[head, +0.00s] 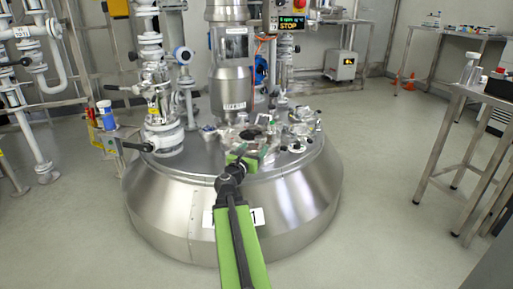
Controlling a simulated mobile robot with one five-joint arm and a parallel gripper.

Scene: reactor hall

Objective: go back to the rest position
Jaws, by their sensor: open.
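My gripper (259,143) is at the far end of my green and black arm, above the lid of a large steel reactor vessel (170,208). It is small in the head view and partly blends with the fittings behind it. It is open, and I see nothing held in it. The arm reaches forward from the bottom middle of the picture. I cannot tell whether the gripper touches any fitting on the lid. My arm hides part of the vessel's front and the white label on it.
A steel agitator drive (231,85) stands on the lid, with white pipework (155,75) and valves to its left. A steel table (475,93) stands at right. Floor (385,190) between vessel and table is clear.

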